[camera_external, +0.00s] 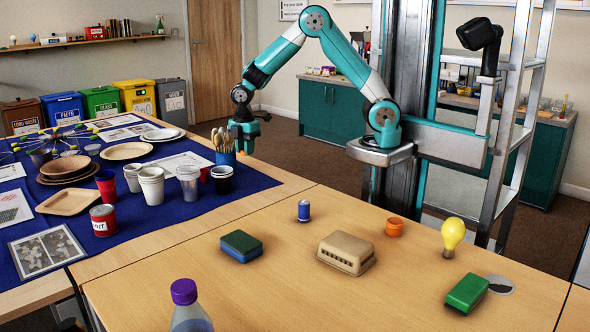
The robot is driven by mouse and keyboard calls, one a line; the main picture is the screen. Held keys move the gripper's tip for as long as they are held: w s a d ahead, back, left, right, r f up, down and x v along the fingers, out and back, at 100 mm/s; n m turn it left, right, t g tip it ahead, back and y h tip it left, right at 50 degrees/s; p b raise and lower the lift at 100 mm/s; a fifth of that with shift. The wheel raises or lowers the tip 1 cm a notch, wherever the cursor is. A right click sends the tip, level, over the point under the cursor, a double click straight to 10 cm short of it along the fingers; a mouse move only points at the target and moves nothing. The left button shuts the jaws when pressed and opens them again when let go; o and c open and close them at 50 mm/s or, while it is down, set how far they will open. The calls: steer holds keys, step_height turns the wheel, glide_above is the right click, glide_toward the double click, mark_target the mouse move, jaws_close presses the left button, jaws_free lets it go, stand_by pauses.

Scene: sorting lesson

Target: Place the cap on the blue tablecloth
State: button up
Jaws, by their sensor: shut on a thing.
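My gripper (244,137) is over the right part of the blue tablecloth (235,189), just beside and above a blue cup of wooden cutlery (224,159). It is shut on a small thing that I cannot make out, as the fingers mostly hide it. The blue tablecloth covers most of the left table. A small orange cap-like piece (394,227) stands on the right table. A bottle with a purple cap (184,291) stands at the front edge of the picture.
Cups (151,186), plates (127,151), a red tin (103,220) and printed sheets (47,253) crowd the cloth. The cloth's near right part is bare.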

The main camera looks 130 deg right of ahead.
mark_target(247, 184)
step_height(247, 184, down, 11)
steer(key=shift+r+b, duration=0.2)
steer(key=shift+b, duration=0.1)
steer(key=shift+f, duration=0.1)
steer(key=o, duration=0.9)
